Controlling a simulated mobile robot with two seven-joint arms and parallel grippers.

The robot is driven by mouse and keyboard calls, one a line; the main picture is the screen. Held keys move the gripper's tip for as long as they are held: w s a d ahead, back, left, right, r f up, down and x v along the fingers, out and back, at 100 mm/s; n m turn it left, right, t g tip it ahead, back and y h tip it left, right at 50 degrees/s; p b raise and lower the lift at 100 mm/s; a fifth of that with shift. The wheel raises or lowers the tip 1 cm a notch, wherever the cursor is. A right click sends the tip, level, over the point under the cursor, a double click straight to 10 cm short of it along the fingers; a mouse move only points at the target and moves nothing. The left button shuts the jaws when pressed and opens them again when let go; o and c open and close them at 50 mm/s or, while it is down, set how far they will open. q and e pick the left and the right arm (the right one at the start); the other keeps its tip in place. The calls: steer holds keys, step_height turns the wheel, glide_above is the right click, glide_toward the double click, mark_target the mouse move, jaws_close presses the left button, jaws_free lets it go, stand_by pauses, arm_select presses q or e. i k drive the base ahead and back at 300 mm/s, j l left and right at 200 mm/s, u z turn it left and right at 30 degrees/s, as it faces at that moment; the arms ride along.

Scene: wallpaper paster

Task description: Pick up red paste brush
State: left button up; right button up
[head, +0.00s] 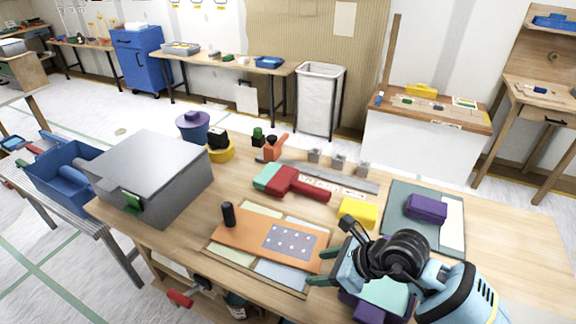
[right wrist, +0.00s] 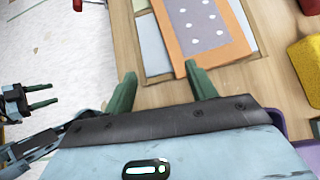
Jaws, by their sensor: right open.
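A red tool with a broad block-like head and a handle (head: 292,184) lies in the middle of the workbench; it looks like the red paste brush. A teal piece (head: 267,178) touches its left end. My right gripper (head: 321,267) is open and empty above the front of the bench, nearer than the red tool and apart from it. In the right wrist view its green fingers (right wrist: 162,84) are spread over the board's edge, with nothing between them. My left gripper (right wrist: 54,94) shows small at the left of that view, fingers apart and empty.
An orange board with a dotted grey patch (head: 290,242) and a black knob (head: 228,214) lies by my right gripper. A yellow block (head: 358,211) and a purple block (head: 426,208) are right of the red tool. A grey box (head: 155,165) stands left. The bench's far right is clear.

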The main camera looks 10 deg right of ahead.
mark_target(275, 179)
steer(key=i+l, duration=0.2)
steer(key=i, duration=0.25)
steer(key=i+l, duration=0.2)
steer(key=i, duration=0.25)
